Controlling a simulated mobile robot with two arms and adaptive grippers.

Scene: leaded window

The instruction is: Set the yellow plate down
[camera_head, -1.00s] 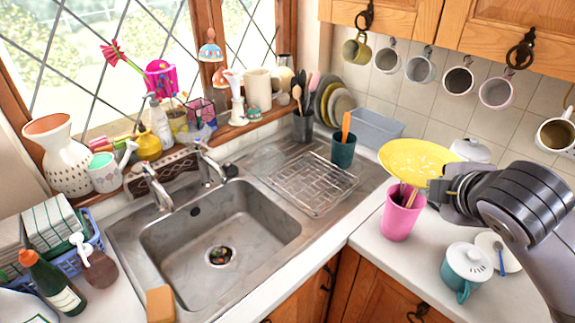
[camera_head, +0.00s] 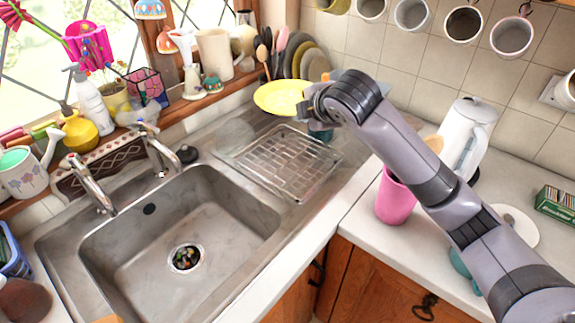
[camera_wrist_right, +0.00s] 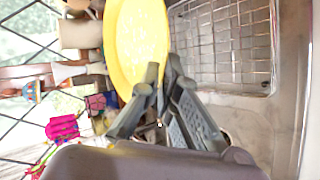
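The yellow plate (camera_head: 280,97) is held by its right-hand edge in my right gripper (camera_head: 306,104), above the back of the steel draining area. In the right wrist view the plate (camera_wrist_right: 137,40) meets the tips of the nearly closed fingers (camera_wrist_right: 162,70). In the head view the plate looks close to level and appears clear of the wire rack (camera_head: 285,160), which lies in front of and below it. Whether its underside touches anything cannot be told. My left gripper is out of view.
Standing plates (camera_head: 310,66) and utensils are close behind the yellow plate. The sink (camera_head: 180,235) is front left. A pink cup (camera_head: 392,200) and a white kettle (camera_head: 464,138) stand by my right arm. Mugs hang above. The wire rack looks empty.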

